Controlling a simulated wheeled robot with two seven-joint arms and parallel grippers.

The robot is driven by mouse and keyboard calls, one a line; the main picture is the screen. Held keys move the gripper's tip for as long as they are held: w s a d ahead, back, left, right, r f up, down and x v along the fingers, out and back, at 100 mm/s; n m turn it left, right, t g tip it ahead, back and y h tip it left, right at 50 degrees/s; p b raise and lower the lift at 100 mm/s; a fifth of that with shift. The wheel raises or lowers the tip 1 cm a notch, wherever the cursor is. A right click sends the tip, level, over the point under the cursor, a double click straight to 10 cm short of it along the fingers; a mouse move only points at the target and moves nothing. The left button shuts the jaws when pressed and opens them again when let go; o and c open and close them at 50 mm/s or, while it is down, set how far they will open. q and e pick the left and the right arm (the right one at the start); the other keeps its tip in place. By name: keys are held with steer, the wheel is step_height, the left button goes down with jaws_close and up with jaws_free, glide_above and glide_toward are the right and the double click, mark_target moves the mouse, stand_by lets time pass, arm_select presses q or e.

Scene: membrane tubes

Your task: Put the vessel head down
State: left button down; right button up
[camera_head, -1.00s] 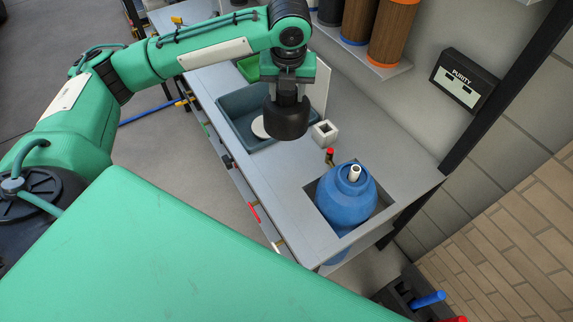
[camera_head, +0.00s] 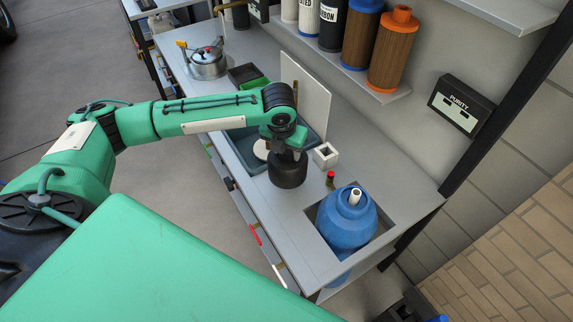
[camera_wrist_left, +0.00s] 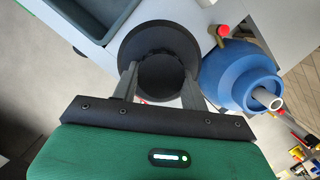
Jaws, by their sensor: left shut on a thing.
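The vessel head (camera_head: 287,174) is a black, round, cap-like piece, seen at the middle of the head view. My left gripper (camera_head: 285,154) is above it and shut on its narrower upper part. In the left wrist view the gripper's two fingers (camera_wrist_left: 158,80) grip either side of the black head (camera_wrist_left: 160,42). The head is upright, at or just above the grey bench; I cannot tell whether it touches. The blue vessel (camera_head: 346,222) with a pale pipe on top sits in the bench cut-out to the right. My right gripper is out of view.
A grey-blue basin (camera_head: 248,160) with a white disc is left of the head. A small white square block (camera_head: 326,155) and a red-topped valve (camera_head: 330,178) stand close on its right. A white board (camera_head: 305,95) stands behind. The bench front (camera_head: 285,215) is clear.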

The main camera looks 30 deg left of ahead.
mark_target(283, 164)
arm_select(q)
steer(key=x, duration=0.3)
steer(key=shift+s, duration=0.25)
steer(key=shift+s+p+x, duration=0.2)
steer(key=shift+p+x, duration=0.05)
steer(key=shift+x, duration=0.8)
steer(key=shift+s+p+x, duration=0.2)
steer(key=shift+s+x, duration=0.05)
steer(key=shift+x, duration=0.85)
steer(key=shift+f, duration=0.15)
steer(key=c, duration=0.7)
jaws_free()
steer(key=shift+f, duration=0.1)
steer(key=shift+c, duration=0.2)
steer(key=b+v, duration=0.1)
steer(key=v, duration=1.1)
steer(key=shift+r, duration=0.2)
steer(key=shift+s+f, duration=0.15)
